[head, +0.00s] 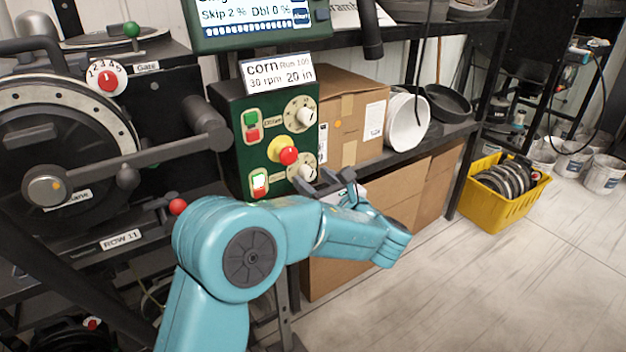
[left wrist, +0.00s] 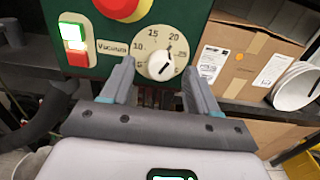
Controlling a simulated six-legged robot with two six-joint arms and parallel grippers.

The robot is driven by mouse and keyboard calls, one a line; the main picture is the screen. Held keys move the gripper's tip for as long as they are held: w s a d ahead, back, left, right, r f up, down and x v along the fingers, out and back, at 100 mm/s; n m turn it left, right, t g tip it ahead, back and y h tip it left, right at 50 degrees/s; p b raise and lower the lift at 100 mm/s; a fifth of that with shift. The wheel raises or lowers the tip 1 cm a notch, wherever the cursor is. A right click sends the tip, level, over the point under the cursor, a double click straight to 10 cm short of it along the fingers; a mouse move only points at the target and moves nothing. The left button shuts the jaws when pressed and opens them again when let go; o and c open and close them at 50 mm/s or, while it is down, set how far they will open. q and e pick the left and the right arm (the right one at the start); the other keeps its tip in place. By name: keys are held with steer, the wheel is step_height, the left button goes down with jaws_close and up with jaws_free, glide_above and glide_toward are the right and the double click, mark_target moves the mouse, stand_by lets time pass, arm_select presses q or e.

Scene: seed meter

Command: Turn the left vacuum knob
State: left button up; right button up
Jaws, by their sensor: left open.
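The vacuum knob (left wrist: 161,66) is white with a dark line and sits on a cream round dial marked with numbers, beside the word "Vacuum". The dark line slants up to the right. In the head view the knob (head: 324,175) is the lower one on the front of the green control box (head: 236,140). My left gripper (head: 321,183) is at this knob, and in the left wrist view its two fingers (left wrist: 159,68) stand apart on either side of it. My right gripper is not in view.
A red button on a yellow collar (head: 288,155) sits just above the knob. Lit switches (head: 260,183) are to its left. A second knob (head: 306,116) is higher up. Cardboard boxes (head: 352,110) stand at the right. A yellow crate (head: 500,215) is on the floor.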

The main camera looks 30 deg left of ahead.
arm_select(q)
steer(key=shift+w+a, duration=0.35)
steer(key=shift+a, duration=0.25)
steer(key=c, duration=1)
steer(key=shift+p, duration=0.4)
steer(key=shift+c, duration=0.2)
steer(key=m+p, duration=0.3)
steer(key=p, duration=0.2)
steer(key=m+p, duration=0.4)
steer(key=p, duration=0.2)
steer(key=shift+s+r+m, duration=0.1)
steer(key=shift+r+m, duration=0.1)
steer(key=shift+m, duration=0.1)
steer(key=shift+f+m+p, duration=0.25)
steer(key=shift+m+p, duration=0.85)
steer(key=shift+m, duration=0.1)
